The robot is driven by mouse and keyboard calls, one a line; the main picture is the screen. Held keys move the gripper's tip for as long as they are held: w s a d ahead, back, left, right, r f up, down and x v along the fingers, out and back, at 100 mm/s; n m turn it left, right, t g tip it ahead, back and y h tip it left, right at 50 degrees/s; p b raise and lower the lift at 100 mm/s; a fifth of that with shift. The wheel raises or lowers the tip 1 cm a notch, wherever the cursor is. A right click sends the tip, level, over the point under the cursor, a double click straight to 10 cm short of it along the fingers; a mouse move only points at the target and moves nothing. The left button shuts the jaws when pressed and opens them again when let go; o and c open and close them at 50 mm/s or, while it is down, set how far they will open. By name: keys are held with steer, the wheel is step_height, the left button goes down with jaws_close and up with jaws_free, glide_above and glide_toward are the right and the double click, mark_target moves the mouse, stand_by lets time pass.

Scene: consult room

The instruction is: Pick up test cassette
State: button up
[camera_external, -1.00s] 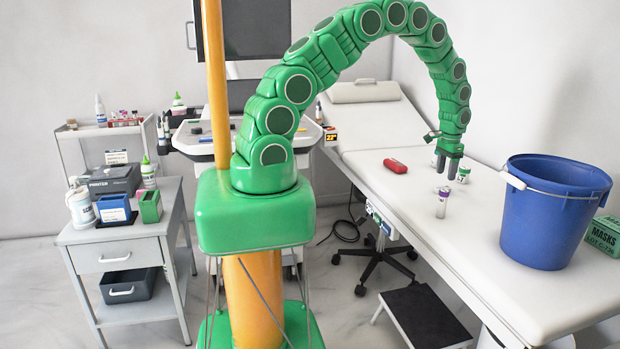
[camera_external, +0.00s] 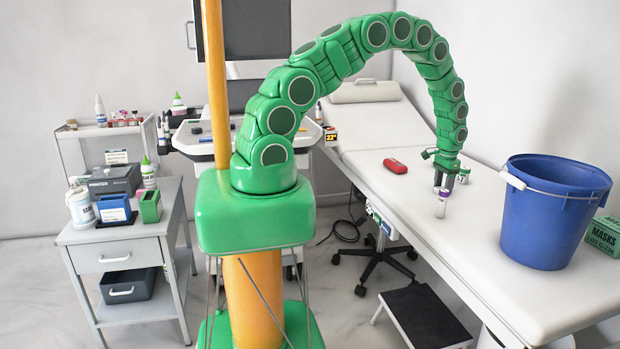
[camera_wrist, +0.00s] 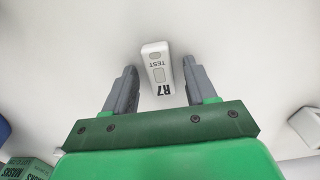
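The test cassette (camera_wrist: 157,69) is a small white block marked "R7" and "TEST". In the wrist view it lies on a pale surface between the lines of my two fingers, with a gap on each side. My gripper (camera_wrist: 153,90) is open, with nothing touching its fingers there. I cannot make out the cassette in that view.
A blue bucket (camera_external: 555,215) and a green masks box (camera_external: 603,236) stand to the right on the couch. A red case (camera_external: 395,166) lies to the left. A small container (camera_external: 463,175) is close behind my gripper. The couch front is clear.

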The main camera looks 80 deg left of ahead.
mark_target(443, 187)
jaws_close()
steer(key=shift+r, duration=0.55)
step_height(443, 187, up, 2)
steer(key=shift+r, duration=0.1)
steer(key=s+d+r, duration=0.2)
steer(key=s+r, duration=0.8)
steer(key=s, duration=0.3)
steer(key=shift+s+d, duration=0.35)
steer(key=shift+d, duration=0.05)
